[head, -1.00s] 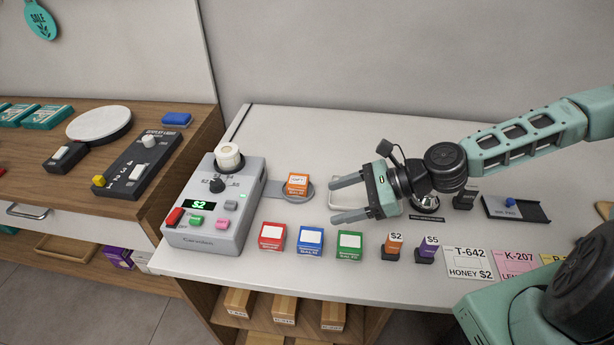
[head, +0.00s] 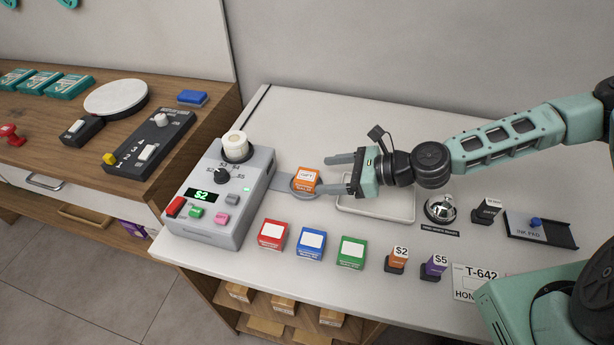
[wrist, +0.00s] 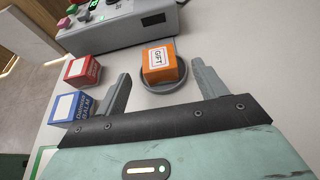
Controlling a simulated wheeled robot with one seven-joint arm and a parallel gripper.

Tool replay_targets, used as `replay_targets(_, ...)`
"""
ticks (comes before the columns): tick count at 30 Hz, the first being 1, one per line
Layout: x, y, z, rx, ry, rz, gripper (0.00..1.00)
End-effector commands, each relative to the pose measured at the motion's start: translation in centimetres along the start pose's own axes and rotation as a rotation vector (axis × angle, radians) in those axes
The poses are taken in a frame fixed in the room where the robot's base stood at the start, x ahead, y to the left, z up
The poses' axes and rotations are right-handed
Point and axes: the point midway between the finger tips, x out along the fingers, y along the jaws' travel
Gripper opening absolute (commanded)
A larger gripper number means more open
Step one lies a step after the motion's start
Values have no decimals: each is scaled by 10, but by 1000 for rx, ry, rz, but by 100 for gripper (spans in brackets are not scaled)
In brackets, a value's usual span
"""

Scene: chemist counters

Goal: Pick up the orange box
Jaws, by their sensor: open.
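The orange box (head: 306,179) sits on a round grey plate (head: 293,187) attached to the grey machine. It has a white label on top, which reads "GIFT" in the wrist view (wrist: 160,62). My gripper (head: 326,174) is open and empty, its two fingers pointing left toward the box. In the head view the fingertips are close to the box's right side. In the wrist view the box lies ahead of the fingertips, between their lines, and apart from them.
The grey machine (head: 215,200) with a "$2" display stands just left of the box. Red (head: 272,234), blue (head: 311,243) and green (head: 351,252) boxes line the counter's front.

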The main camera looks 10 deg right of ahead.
Motion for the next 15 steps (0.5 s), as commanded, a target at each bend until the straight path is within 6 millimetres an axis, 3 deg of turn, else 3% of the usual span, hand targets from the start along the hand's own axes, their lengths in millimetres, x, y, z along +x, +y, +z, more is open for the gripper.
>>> replay_targets(3,18,1,1,0,1,3,71)
replay_targets(11,36,1,1,1,1,3,71)
replay_targets(15,54,2,3,-1,1,3,71)
